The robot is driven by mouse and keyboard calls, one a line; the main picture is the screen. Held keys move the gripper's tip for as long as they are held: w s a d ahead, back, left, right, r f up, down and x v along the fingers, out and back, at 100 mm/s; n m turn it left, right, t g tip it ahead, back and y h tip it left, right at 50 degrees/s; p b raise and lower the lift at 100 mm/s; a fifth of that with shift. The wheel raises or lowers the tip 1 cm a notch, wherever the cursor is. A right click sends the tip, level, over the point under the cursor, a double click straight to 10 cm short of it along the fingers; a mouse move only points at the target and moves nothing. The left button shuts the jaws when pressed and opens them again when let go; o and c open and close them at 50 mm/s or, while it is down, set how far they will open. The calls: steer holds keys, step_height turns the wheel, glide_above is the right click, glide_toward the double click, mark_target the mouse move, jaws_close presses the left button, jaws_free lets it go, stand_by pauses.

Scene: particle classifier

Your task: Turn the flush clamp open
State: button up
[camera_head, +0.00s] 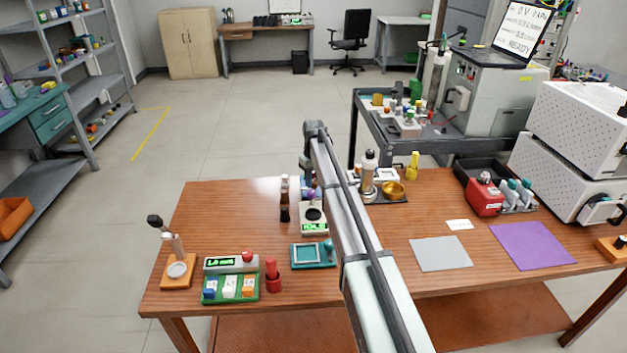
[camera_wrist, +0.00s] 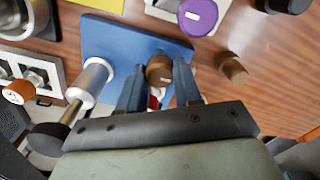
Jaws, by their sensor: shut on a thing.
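In the wrist view my gripper (camera_wrist: 160,86) has its two blue-grey fingers on either side of a brown round knob (camera_wrist: 159,68). It is shut on this knob, which appears to be the flush clamp's. The knob stands over a blue base plate (camera_wrist: 112,42), with a small red and white part partly hidden below it. A silver cylinder (camera_wrist: 92,80) with a dark-ended handle stands on the left of the plate. In the head view my arm hides most of the gripper and the blue plate; whether the clamp is turned cannot be told.
A brown cylinder (camera_wrist: 232,68) stands close right of the fingers, and a purple-topped round thing (camera_wrist: 198,16) beyond them. In the head view a dark bottle (camera_head: 285,200) and a scale (camera_head: 313,220) stand close by. The table's right front holds a grey mat (camera_head: 440,254).

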mark_target(314, 180)
steer(key=o, duration=1)
steer(key=shift+o, duration=0.2)
steer(key=shift+r, duration=0.1)
step_height(314, 180, up, 14)
